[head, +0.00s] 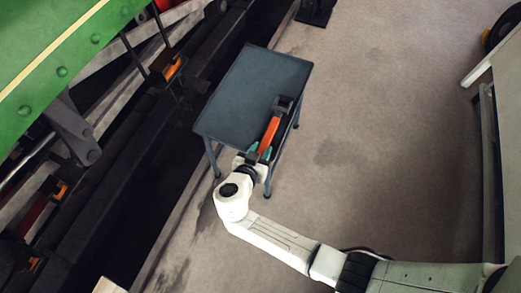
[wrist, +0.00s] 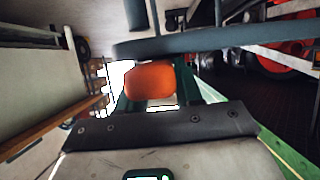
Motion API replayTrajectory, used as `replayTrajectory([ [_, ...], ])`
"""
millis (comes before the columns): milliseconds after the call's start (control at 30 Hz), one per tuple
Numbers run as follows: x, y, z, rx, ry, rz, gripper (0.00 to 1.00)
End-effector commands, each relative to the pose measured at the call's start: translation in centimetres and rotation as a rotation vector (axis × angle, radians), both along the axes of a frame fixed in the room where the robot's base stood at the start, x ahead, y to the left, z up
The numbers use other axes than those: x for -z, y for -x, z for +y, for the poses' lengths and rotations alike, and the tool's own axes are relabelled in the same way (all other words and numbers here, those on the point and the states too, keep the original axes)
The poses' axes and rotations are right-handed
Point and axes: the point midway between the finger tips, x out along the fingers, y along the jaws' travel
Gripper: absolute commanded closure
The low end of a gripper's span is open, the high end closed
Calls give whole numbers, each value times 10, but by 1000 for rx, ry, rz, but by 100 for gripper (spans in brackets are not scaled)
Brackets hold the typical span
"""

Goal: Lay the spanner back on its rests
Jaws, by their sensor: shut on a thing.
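The spanner (head: 270,134) has an orange handle and a dark head, and lies at a slant over the right front edge of the blue-grey trolley (head: 235,105) in the head view. My gripper (head: 260,152), with green fingers, is shut on the handle's near end. In the wrist view the rounded orange spanner end (wrist: 150,80) sits between the fingers. The trolley's edge (wrist: 215,41) crosses above it there. I cannot tell whether the spanner touches the trolley top. I cannot make out the rests; the spanner may hide them.
The trolley top is bare on its left and far parts. A green locomotive (head: 60,60) with dark running gear stands at the left, beyond a dark trackside gap. Open floor (head: 380,130) lies to the right, up to a pale bench (head: 490,70) at the right edge.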

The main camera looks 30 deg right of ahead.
Motion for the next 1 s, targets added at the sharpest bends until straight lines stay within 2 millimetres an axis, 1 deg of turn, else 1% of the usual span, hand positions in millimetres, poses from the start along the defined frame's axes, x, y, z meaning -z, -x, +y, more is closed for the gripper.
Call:
replayTrajectory([
  [33, 0, 0, 0, 0, 0, 0, 62],
  [267, 0, 0, 0, 0, 0, 0, 40],
  [533, -1, 0, 0, 0, 0, 0, 40],
  [700, -11, 0, 0, 0, 1, 1, 40],
  [767, -12, 5, 8, -3, 0, 0, 40],
  [1000, -35, 34, 46, -3, 0, 0, 40],
])
